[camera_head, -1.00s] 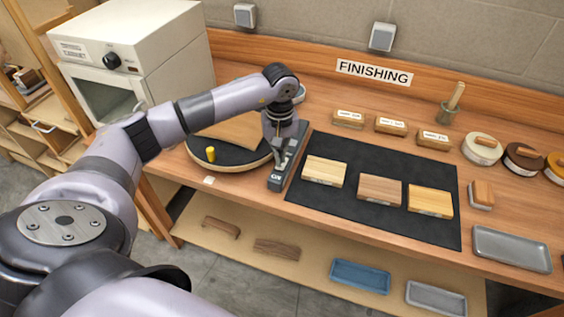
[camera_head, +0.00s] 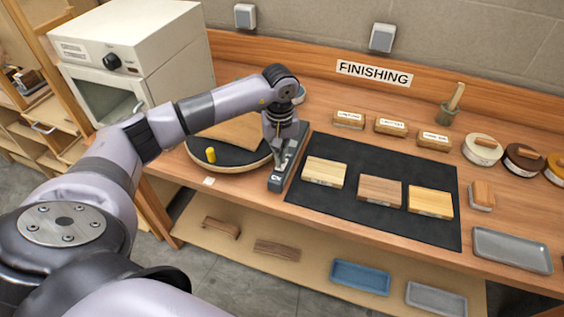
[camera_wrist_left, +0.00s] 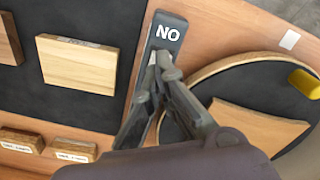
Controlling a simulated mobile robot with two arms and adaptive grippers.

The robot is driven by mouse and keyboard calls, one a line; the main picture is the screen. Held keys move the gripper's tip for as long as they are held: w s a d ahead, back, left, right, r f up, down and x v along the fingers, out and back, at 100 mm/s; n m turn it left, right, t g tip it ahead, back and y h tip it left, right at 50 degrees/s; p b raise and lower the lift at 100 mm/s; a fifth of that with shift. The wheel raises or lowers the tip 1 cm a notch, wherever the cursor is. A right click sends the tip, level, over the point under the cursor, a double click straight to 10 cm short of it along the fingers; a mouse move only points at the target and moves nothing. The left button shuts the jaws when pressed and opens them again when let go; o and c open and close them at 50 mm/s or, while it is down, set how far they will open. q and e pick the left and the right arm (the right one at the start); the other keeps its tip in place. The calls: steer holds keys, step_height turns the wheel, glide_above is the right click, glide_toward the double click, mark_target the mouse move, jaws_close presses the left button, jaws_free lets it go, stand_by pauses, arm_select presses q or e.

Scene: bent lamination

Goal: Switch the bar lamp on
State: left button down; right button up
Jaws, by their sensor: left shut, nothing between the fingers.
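A long dark grey bar (camera_head: 300,145), which seems to be the bar lamp, lies on the bench between the round turntable and the black mat. Its near end carries a white label (camera_wrist_left: 167,32), which reads "ON" turned upside down in the left wrist view. My left gripper (camera_head: 281,165) points down over the bar, shut and empty, with its fingertips (camera_wrist_left: 160,62) at the bar just beside the label. I cannot tell whether the tips touch it. The gripper hides part of the bar, and no light shows on it. My right gripper is not in view.
The turntable (camera_head: 228,168), with a yellow knob (camera_head: 211,155), lies left of the bar. Wooden blocks (camera_head: 324,171) lie on the black mat (camera_head: 335,206) to the right. A white cabinet (camera_head: 170,45) stands at the back left. A lower shelf (camera_head: 310,268) holds trays.

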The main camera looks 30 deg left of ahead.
arm_select(q)
steer(key=shift+s+f+b, duration=0.1)
steer(key=shift+f+b, duration=1.05)
steer(key=shift+f, duration=0.1)
stand_by(0.5)
steer(key=shift+r, duration=0.1)
steer(key=shift+r+p, duration=0.5)
steer(key=shift+r, duration=0.3)
steer(key=shift+r+p, duration=1.2)
steer(key=shift+r, duration=1.45)
